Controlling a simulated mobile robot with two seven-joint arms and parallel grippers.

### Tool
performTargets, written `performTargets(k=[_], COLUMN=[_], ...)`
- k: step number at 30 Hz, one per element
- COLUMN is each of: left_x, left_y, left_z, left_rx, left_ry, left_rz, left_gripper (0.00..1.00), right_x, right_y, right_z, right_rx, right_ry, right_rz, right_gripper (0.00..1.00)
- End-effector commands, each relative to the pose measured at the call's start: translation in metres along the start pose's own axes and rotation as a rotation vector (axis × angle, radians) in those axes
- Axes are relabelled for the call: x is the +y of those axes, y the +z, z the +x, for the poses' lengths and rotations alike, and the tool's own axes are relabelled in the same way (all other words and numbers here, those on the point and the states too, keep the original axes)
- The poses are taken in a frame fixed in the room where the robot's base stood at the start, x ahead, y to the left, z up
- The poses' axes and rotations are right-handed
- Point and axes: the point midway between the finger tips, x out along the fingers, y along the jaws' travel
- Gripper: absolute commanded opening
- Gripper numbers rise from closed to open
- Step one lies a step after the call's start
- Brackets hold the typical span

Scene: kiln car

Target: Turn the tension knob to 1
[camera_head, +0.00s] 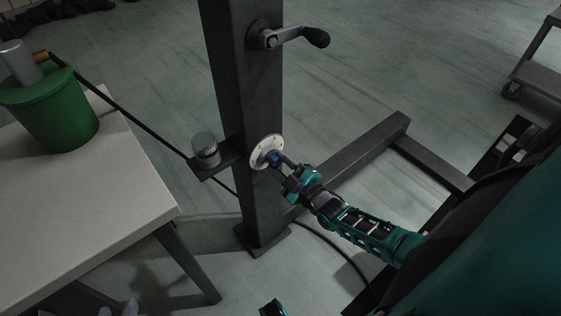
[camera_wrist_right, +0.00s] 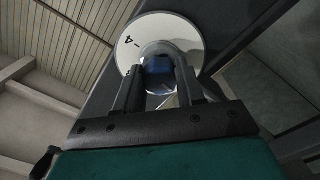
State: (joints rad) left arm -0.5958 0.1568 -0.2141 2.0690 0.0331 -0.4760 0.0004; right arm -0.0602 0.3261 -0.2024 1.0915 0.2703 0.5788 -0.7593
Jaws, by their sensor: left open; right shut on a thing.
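The tension knob (camera_head: 274,158) is blue and sits at the middle of a round pale dial (camera_head: 263,147) on a dark upright post. My right gripper (camera_head: 279,162) is shut on the knob from the lower right. In the right wrist view the blue knob (camera_wrist_right: 158,66) is between the two fingers, against the white dial (camera_wrist_right: 190,32). A 4 with a tick shows on the dial's left; its other marks are hidden or unreadable. A small teal and dark part of my left gripper (camera_head: 272,308) shows at the bottom edge, away from the post; its fingers are mostly cut off.
The dark post (camera_head: 240,60) carries a crank (camera_head: 290,37) above the dial and a small shelf with a clear-topped jar (camera_head: 205,150). A pale table (camera_head: 130,195) with a green bucket (camera_head: 60,120) stands at left. A dark cable runs along the floor near the post.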

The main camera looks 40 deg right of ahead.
Motion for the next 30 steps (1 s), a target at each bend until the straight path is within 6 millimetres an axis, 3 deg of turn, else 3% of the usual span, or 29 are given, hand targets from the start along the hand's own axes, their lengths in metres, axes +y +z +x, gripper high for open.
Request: performTargets(k=[9,24,25,30], left_x=[0.0019,0.0020,0.0020,0.0012], left_y=[-0.0038,-0.0068,-0.0067,-0.0061], left_z=[-0.0013,-0.0001,-0.0001,-0.0003], left_rx=[0.002,0.008,0.008,0.007], left_ry=[0.000,0.000,0.000,0.000], left_rz=[-0.009,-0.011,-0.010,-0.006], left_gripper=[0.43,0.43,0.43,0.43], right_x=[-0.0004,-0.0005,-0.0005,-0.0002], right_y=[0.0000,0.0002,0.0001,0.0002], right_z=[-0.0005,-0.0005,-0.0005,-0.0004], right_rx=[-0.001,0.000,0.000,0.000], right_ry=[-0.001,-0.002,-0.002,-0.001], right_rz=[-0.102,-0.121,-0.121,-0.119], right_gripper=[0.08,0.08,0.41,0.58])
